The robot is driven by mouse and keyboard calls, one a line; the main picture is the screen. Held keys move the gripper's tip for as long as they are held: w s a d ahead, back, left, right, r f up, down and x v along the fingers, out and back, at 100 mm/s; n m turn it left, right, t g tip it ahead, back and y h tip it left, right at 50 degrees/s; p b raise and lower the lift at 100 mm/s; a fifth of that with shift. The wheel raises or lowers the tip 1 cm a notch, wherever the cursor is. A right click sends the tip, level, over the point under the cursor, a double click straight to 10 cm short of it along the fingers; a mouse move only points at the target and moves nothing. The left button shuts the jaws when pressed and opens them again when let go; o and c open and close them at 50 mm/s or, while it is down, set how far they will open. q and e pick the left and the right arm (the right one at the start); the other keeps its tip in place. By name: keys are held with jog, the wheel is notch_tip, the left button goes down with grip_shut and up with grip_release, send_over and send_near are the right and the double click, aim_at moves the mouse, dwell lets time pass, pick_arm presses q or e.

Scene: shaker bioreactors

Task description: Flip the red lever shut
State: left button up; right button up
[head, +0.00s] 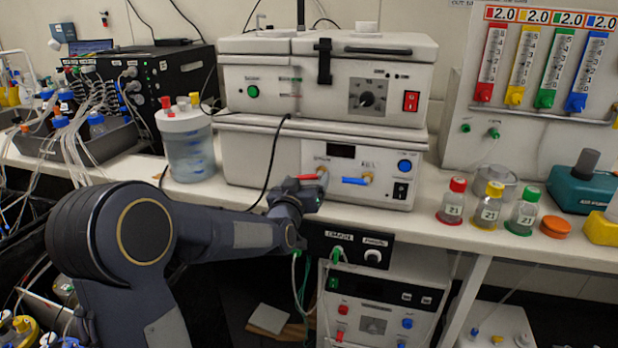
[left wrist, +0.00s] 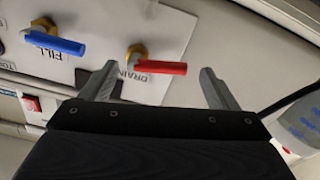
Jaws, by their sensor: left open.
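The red lever (head: 309,177) sits on the DRAIN valve at the front of the white lower unit (head: 260,160). It points left in the head view and lies roughly level. In the left wrist view the red lever (left wrist: 160,67) shows between the two fingers, beyond or near their tips, with its label upside down. My left gripper (head: 308,190) is open and empty, close in front of the lever. Its fingers (left wrist: 160,83) are spread to either side of it. I cannot tell whether they touch it. My right gripper is not in view.
A blue lever (head: 354,181) sits on the FILL valve, right of the red one in the head view. A black cable (head: 272,160) hangs left of the valves. A clear jar (head: 187,142) stands left of the unit. Small capped bottles (head: 488,207) stand right on the bench.

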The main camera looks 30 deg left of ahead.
pick_arm(q)
jog(key=shift+x, duration=1.5)
jog(key=c, duration=0.8)
jog(key=shift+r+m, duration=0.15)
jog(key=shift+m, duration=0.65)
jog(key=shift+c, duration=0.2)
jog(key=shift+r+m+b, duration=0.2)
jog(key=shift+m+b, duration=0.1)
jog(key=shift+m, duration=0.4)
jog(key=o, duration=0.8)
jog(key=shift+o, duration=0.2)
